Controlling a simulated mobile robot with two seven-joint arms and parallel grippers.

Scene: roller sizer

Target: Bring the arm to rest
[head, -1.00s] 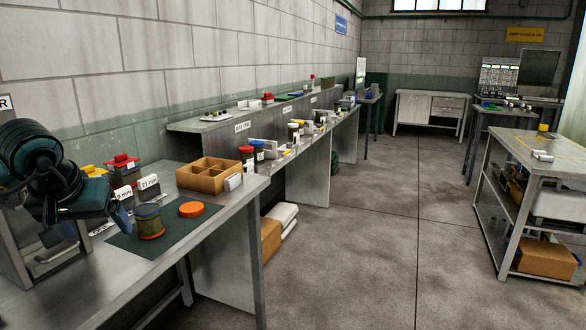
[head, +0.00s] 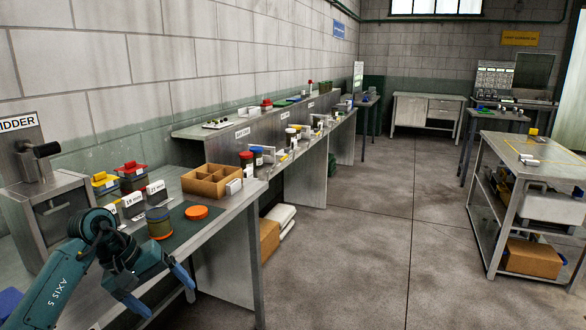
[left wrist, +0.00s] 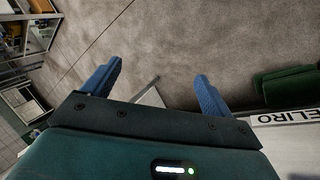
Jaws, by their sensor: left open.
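My left arm comes in at the lower left of the head view. My left gripper (head: 168,299) hangs beside the front edge of the near steel bench (head: 232,222), over the floor side, and its blue fingers are apart. In the left wrist view the two blue fingers of the left gripper (left wrist: 158,73) stand wide apart with nothing held between them. Floor shows beyond them. My right gripper does not show.
A steel machine (head: 50,195) stands at left. A cart (head: 535,150) stands at right; the middle floor is clear.

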